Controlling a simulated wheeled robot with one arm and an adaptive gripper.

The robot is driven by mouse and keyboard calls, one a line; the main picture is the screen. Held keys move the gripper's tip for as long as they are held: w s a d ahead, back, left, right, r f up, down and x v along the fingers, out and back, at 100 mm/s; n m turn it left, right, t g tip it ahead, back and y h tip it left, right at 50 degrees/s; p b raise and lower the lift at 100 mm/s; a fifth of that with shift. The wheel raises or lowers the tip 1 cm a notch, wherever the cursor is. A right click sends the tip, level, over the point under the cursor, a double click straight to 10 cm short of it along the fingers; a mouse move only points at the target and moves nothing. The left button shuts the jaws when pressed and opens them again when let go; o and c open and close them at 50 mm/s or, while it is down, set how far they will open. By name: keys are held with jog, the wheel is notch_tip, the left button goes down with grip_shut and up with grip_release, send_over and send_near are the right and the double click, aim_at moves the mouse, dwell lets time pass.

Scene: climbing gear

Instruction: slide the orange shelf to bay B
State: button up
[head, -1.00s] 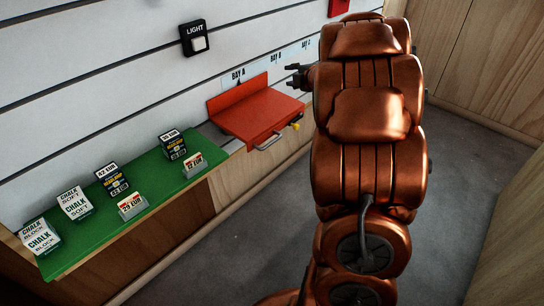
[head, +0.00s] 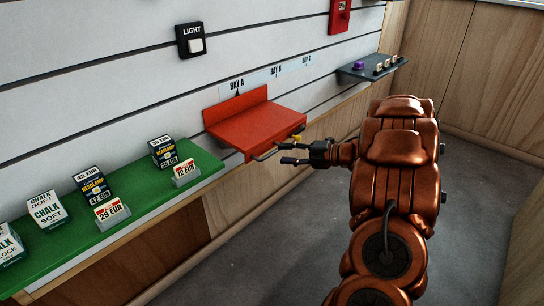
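The orange shelf (head: 258,121) is mounted on the slatted wall, with its back plate below the BAY A label (head: 237,85). A black pointer on it stands under that label. The BAY B label (head: 277,72) is to the right of it on the wall. A metal handle (head: 264,155) runs along the shelf's front edge, and a yellow part (head: 298,138) sits at its front right corner. My gripper (head: 282,153) is open, its two dark fingers pointing left at the right end of the handle. Whether they touch the handle I cannot tell.
A green shelf (head: 130,215) with chalk boxes and price cards stands to the left. A grey shelf (head: 352,73) with a purple item and several small things is at the right. A light switch (head: 191,40) and a red box (head: 341,14) are on the wall above.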

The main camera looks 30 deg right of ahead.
aim_at(274, 153)
jog(key=shift+b+x, duration=0.6)
jog(key=shift+x, duration=2)
grip_shut()
